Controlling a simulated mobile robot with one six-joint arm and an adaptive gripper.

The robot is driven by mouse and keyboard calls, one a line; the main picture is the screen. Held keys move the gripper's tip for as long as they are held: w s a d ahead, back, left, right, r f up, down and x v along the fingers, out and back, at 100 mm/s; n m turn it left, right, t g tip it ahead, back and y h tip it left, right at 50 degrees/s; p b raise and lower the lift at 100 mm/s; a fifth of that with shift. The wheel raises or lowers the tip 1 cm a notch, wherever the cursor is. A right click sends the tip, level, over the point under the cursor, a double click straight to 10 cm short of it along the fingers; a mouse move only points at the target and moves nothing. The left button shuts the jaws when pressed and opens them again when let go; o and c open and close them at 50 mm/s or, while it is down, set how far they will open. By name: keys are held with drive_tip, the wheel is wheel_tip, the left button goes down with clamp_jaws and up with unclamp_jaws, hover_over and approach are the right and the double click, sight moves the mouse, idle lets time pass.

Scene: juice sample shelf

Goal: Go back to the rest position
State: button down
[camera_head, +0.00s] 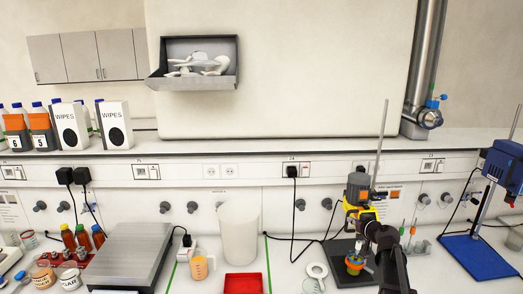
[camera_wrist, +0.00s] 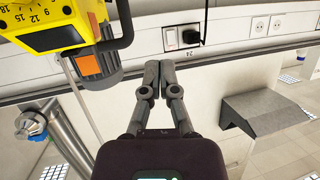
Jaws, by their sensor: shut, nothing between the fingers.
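My gripper (camera_wrist: 161,68) is in the middle of the wrist view. Its two dark fingers are close together and hold nothing. The wrist view is turned over, with the wall rail and sockets at the top. In the head view my dark arm rises at the lower right, in front of the yellow and orange overhead stirrer (camera_head: 358,190). The fingertips cannot be made out clearly there. The stirrer (camera_wrist: 60,35) also shows in the wrist view, up and left of my gripper and apart from the fingers.
A thin metal rod (camera_head: 380,140) stands at the stirrer. A colourful vessel (camera_head: 355,262) sits below it. A blue stand (camera_head: 478,255) is at the right. A red tray (camera_head: 243,284), a white beaker (camera_head: 238,228) and a grey plate device (camera_head: 130,255) stand left. A grey wall holder (camera_wrist: 262,112) shows in the wrist view.

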drive_tip(key=s+a+f+n+g+y+b, duration=0.1)
drive_tip(key=s+a+f+g+b, duration=0.3)
drive_tip(key=s+a+f, duration=0.45)
drive_tip(key=s+a+f+m+g+h+b, duration=0.1)
drive_tip(key=s+a+f+g+b, duration=0.3)
drive_tip(key=s+f, duration=0.5)
drive_tip(key=s+a+f+m+g+h+b, duration=0.2)
drive_tip(key=s+a+f+g+h+b, duration=0.2)
drive_tip(key=s+f, duration=0.5)
drive_tip(key=s+g+b, duration=0.1)
drive_tip(key=s, duration=0.1)
drive_tip(key=shift+s+a+f+g, duration=0.15)
drive_tip(key=shift+s+a+g, duration=0.15)
drive_tip(key=shift+a+g, duration=0.1)
